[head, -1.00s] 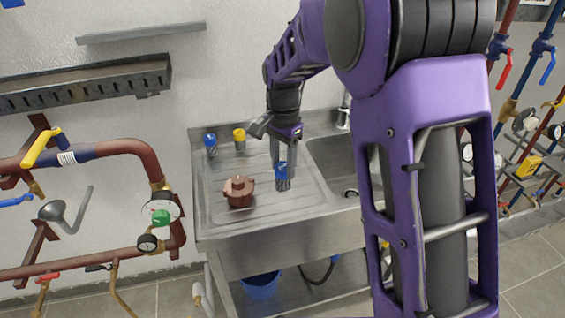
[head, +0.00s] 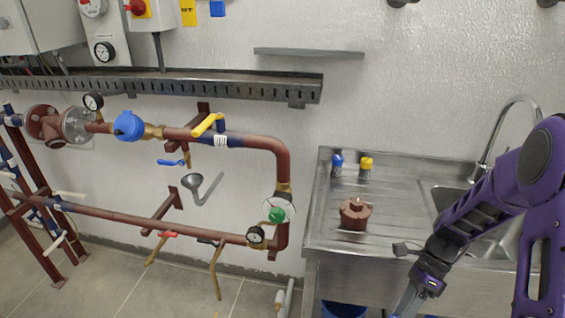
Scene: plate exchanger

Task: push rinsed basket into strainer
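My gripper (head: 408,301) hangs at the bottom edge in front of the sink, pointing down. Its fingertips are cut off by the frame, so whether it is shut and what it holds are hidden. No basket can be made out for sure. A red-brown pipe fitting with a grey flange (head: 75,125), possibly the strainer, is at the far left of the pipe run, well away from my gripper. A red-brown lidded part (head: 354,214) sits on the drainboard, left of and above my gripper.
The steel sink unit (head: 340,240) stands at right, with a blue-capped container (head: 337,165) and a yellow-capped one (head: 365,167) at its back. Pipes with valves and gauges (head: 256,235) stick out from the wall. The floor at lower left is clear.

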